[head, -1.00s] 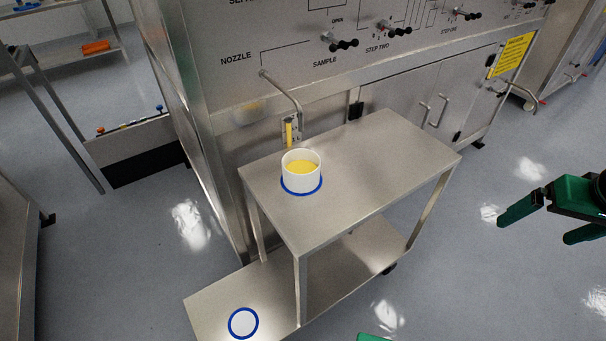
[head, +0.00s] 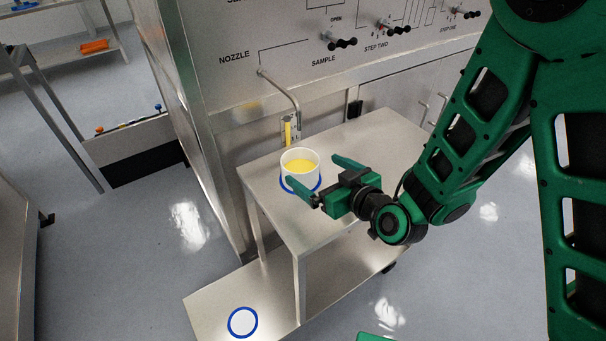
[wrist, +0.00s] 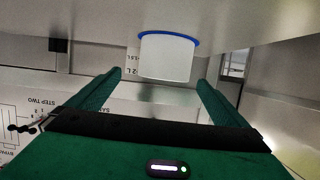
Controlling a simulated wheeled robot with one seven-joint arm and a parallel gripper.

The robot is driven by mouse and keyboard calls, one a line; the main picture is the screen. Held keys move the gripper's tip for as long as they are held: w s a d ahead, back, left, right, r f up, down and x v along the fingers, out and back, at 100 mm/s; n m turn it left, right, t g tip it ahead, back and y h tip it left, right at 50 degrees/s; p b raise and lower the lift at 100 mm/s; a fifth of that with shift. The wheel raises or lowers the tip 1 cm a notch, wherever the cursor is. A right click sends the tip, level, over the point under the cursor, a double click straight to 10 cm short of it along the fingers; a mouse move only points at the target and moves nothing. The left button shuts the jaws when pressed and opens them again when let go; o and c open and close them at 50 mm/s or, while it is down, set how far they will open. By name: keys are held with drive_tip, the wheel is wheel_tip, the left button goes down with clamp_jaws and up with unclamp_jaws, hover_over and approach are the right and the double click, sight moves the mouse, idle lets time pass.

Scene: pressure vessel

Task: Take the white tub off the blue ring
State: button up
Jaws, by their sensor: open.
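The white tub (head: 300,166) with yellow contents stands upright on the blue ring (head: 318,187) on the upper top of the steel cart. In the wrist view the tub (wrist: 166,60) appears between and beyond the fingers, with the blue ring (wrist: 197,41) at its base. My gripper (head: 321,173) is open, its green fingers pointing at the tub from the front right. In the head view one finger overlaps the tub's lower front and the other lies to its right. In the wrist view (wrist: 158,78) nothing is held between the fingers.
The steel cart top (head: 262,180) has a bare edge at left. A second blue ring (head: 243,322) lies on the low shelf (head: 205,305).

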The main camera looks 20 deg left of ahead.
sight(291, 156)
drive_tip(key=shift+s+a+f, duration=0.1)
drive_tip(key=shift+a, duration=0.1)
drive_tip(key=shift+x, duration=1)
drive_tip(key=shift+r+x, duration=0.15)
drive_tip(key=shift+x, duration=2.05)
drive_tip(key=shift+r+x, duration=0.15)
drive_tip(key=shift+x, duration=2.05)
drive_tip(key=shift+a, duration=0.1)
drive_tip(key=shift+r, duration=0.1)
drive_tip(key=c, duration=1.8)
